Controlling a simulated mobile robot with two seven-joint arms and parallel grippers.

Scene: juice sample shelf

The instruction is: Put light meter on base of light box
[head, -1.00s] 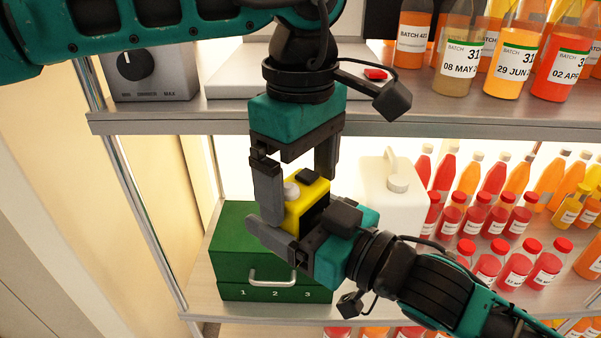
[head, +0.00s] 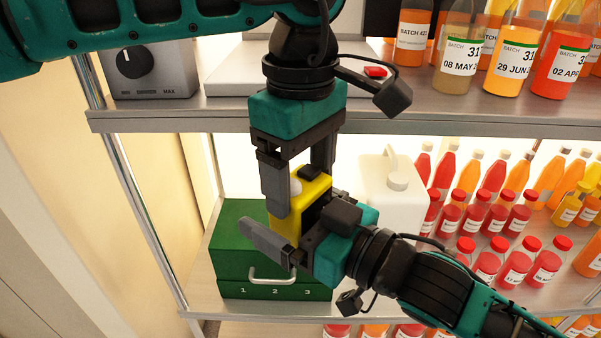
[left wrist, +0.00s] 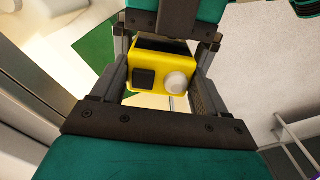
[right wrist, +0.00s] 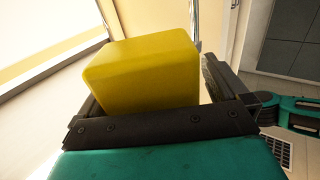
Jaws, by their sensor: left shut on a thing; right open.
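The light meter is a yellow block (head: 284,222) with a white dome and a black button on top. My left gripper (head: 300,188) reaches down from above and is shut on it. The dome (left wrist: 177,82) and button face the left wrist camera. My right gripper (head: 300,232) is open around the meter's lower part, one finger standing clear on the left. The meter's plain yellow back (right wrist: 145,72) fills much of the right wrist view. A white flat base (head: 235,84) with a red button, probably the light box's, is on the upper shelf, partly hidden by my left arm.
Below are a green drawer box (head: 232,250), a white jug (head: 392,205) and several small bottles. A metal post (head: 140,210) runs at left.

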